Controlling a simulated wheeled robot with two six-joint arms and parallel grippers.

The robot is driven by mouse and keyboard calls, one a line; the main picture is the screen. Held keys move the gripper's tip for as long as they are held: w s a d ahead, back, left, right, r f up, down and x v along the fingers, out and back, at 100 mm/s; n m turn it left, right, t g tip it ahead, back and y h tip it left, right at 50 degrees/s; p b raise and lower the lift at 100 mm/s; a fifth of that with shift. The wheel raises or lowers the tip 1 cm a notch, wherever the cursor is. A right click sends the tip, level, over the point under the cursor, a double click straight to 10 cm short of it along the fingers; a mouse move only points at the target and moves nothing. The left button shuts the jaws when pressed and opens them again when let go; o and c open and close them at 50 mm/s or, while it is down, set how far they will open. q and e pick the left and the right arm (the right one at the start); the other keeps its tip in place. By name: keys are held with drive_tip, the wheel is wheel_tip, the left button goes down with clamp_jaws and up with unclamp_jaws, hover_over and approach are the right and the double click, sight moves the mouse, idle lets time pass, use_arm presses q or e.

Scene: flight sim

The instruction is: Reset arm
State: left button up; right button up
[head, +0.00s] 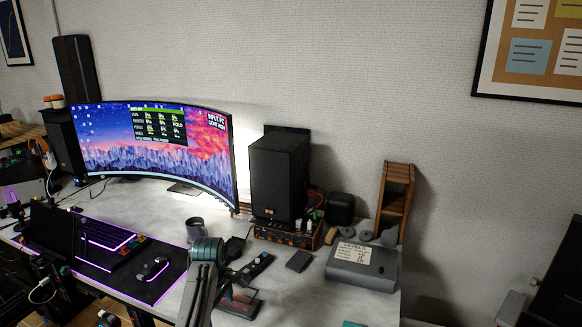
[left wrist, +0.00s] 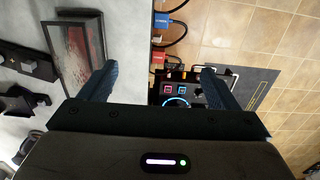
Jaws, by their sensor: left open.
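My left gripper (left wrist: 160,82) is open in the left wrist view, its two dark blue fingers wide apart with nothing held between them. Beyond and below the fingers are the table edge, a dark device with a glowing blue ring (left wrist: 177,101) and the tiled floor. A grey-green link of one of my arms rises at the bottom middle of the head view, over the desk's front part; no gripper fingers can be made out there. My right gripper is not seen in either view.
The white desk (head: 300,290) holds a curved monitor (head: 150,150), a black speaker (head: 278,178), a mug (head: 195,228), a grey box (head: 362,265) and a lit desk mat (head: 100,270). Cables (left wrist: 176,20) hang beside the desk edge.

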use_arm(q)
drive_tip(key=s+a+f+m+t, duration=0.1)
drive_tip(key=s+a+f+m, duration=0.15)
drive_tip(key=s, duration=0.45)
drive_tip(key=s+a+f+m, duration=0.2)
drive_tip(key=s+f, duration=0.2)
drive_tip(key=s, duration=0.2)
drive_tip(key=s+a+f+m+t, duration=0.1)
drive_tip(key=s+a+f+m, duration=0.1)
drive_tip(key=s+f, duration=0.35)
drive_tip(key=s+a+r+m+t+y, duration=0.1)
drive_tip(key=s+r+m, duration=0.3)
drive_tip(key=s, duration=0.6)
drive_tip(key=s+a+r+m+t, duration=0.1)
drive_tip(key=s+r+m, duration=0.25)
drive_tip(key=s, duration=0.75)
wheel_tip(320, 180, down, 30)
drive_tip(key=a+r+g, duration=0.1)
drive_tip(key=a+g, duration=0.1)
drive_tip(key=s+a+f, duration=0.1)
drive_tip(key=s+f, duration=1.7)
drive_tip(key=f, duration=0.3)
drive_tip(key=shift+s+a+f+g, duration=0.15)
drive_tip(key=shift+s+a+g, duration=0.15)
drive_tip(key=shift+g, duration=0.1)
